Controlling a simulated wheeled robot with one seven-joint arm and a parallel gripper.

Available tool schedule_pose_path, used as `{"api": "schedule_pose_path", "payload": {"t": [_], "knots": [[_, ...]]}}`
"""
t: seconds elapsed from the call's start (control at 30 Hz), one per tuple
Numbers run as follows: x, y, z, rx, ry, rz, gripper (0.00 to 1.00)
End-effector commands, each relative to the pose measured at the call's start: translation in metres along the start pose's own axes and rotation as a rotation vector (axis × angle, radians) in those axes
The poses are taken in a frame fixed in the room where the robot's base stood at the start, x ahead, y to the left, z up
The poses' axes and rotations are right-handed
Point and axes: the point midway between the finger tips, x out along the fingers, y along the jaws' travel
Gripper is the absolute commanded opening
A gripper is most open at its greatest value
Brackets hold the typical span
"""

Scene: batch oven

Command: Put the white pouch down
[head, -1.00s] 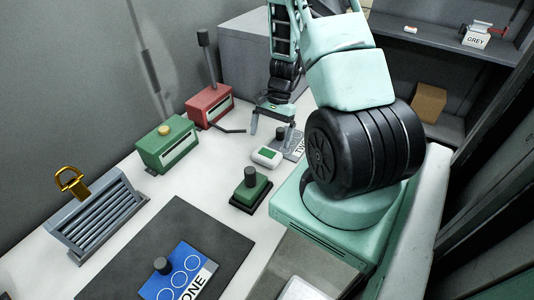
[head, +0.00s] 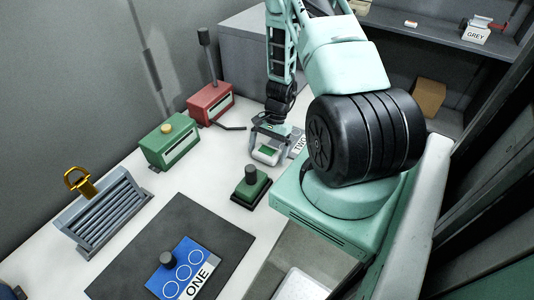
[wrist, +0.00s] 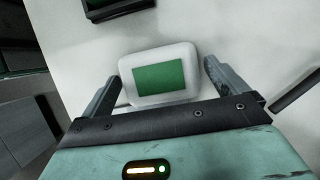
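The white pouch (head: 266,153), with a green rectangle on top, lies on the white worktop near its right side. In the wrist view the pouch (wrist: 160,50) sits between the two fingers of my gripper (wrist: 162,72). One finger is on each side, with a narrow gap at the right. My gripper (head: 267,148) is low over the pouch in the head view, its fingers apart around it. I see no clear grip. The pouch's underside is hidden.
A green block with a dark knob (head: 251,187) stands just in front of the pouch. A "TWO" plate (head: 298,146) lies behind right. Red (head: 210,103) and green (head: 168,145) boxes stand at left. A dark mat (head: 140,240) bears a blue "ONE" plate (head: 185,270).

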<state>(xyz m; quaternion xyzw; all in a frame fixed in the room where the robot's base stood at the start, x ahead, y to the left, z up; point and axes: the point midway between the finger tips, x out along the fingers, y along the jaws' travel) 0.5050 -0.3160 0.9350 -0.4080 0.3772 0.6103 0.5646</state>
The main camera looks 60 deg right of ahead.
Motion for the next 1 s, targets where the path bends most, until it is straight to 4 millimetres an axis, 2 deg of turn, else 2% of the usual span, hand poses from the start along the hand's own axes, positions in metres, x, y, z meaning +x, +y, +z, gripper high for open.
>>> {"api": "schedule_pose_path", "payload": {"t": [0.03,0.1,0.13,0.2,0.47,0.63,0.77,1.0], "knots": [[0.000,0.000,0.000,0.000,0.000,0.000,0.83],[0.000,0.000,0.000,0.000,0.000,0.000,0.64],[0.000,0.000,0.000,0.000,0.000,0.000,0.58],[0.000,0.000,0.000,0.000,0.000,0.000,0.54],[-0.001,0.000,0.000,0.000,0.000,0.000,0.54],[-0.009,0.000,0.003,-0.002,0.001,0.000,0.54],[-0.022,-0.001,0.009,-0.002,0.002,-0.002,0.54],[-0.059,-0.001,0.023,-0.004,0.004,-0.002,0.54]]}}
